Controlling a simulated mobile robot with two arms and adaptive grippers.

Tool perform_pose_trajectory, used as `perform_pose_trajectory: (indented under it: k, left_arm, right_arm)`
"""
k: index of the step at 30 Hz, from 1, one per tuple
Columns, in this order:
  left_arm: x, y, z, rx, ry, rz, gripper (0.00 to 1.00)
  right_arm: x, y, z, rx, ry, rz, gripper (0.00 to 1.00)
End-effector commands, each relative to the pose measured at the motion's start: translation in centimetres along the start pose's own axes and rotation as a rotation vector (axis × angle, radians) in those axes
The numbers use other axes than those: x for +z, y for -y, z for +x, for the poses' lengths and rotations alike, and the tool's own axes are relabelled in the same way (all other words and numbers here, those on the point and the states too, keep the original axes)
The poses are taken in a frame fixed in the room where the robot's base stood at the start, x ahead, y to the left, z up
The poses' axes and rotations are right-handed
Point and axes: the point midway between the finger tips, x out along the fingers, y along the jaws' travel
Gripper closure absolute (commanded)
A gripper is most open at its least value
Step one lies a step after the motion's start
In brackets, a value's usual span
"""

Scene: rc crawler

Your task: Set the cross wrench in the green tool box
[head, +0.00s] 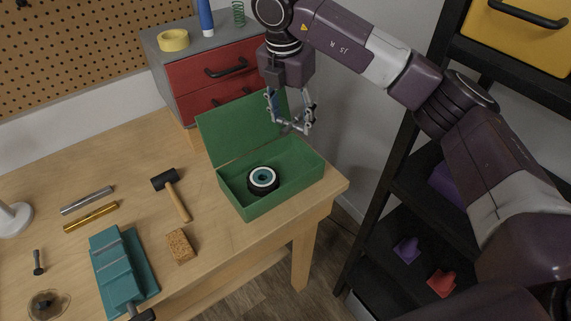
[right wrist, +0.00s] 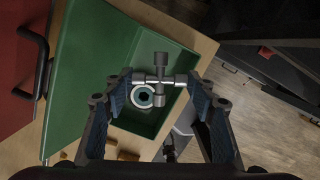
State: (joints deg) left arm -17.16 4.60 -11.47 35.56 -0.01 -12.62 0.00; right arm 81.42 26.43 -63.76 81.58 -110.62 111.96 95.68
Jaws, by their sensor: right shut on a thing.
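The green tool box (head: 271,208) stands open on the bench corner, its lid tilted up at the back; it also shows in the right wrist view (right wrist: 72,62). A black wheel with a white and teal hub (head: 263,178) lies inside it. My right gripper (head: 294,125) is above the box's back part, near the lid. It is shut on the grey metal cross wrench (right wrist: 160,59), which sits between the fingertips in the right wrist view (right wrist: 160,82). In that view the wrench overlaps the box opening and partly covers the wheel. My left gripper is not in view.
A black mallet (head: 174,190), a cork block (head: 181,246), a teal vise (head: 120,262) and metal rods (head: 91,217) lie left of the box. A red drawer cabinet (head: 213,79) stands behind it. A black shelf (head: 400,190) is at the right.

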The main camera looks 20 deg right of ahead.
Motion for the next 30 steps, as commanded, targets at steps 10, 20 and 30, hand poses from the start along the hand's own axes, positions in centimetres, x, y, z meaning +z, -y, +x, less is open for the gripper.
perform_pose_trajectory:
  k: [10,20,30]
  left_arm:
    - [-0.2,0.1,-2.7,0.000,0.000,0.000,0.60]
    - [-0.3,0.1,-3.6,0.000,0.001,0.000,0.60]
    - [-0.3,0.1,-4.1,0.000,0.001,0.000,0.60]
  right_arm:
    - [-1.3,0.1,8.4,-0.002,-0.001,-0.002,0.73]
    - [-1.9,0.1,12.1,-0.002,-0.002,-0.003,0.73]
    - [-2.2,0.0,14.8,0.002,0.001,-0.003,0.73]
